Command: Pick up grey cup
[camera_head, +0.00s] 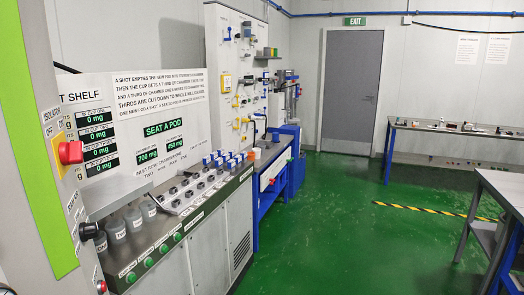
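Three grey cups stand in a row on the left bench, below the display panel: a front grey cup (116,232), a middle grey cup (133,220) and a back grey cup (148,210). They look upright, with dark lettering on their fronts that is too small to read surely. I cannot tell which of them the task means. The near grey cabinet edge stands close to the front cup's left. Neither of my grippers shows in this view.
A grey cabinet with a red isolator knob (70,152) stands at the near left. Green buttons (131,277) line the bench front. A sloped panel (190,190) with knobs lies behind the cups. A grey table (505,188) stands at the right. The green floor (330,235) between is clear.

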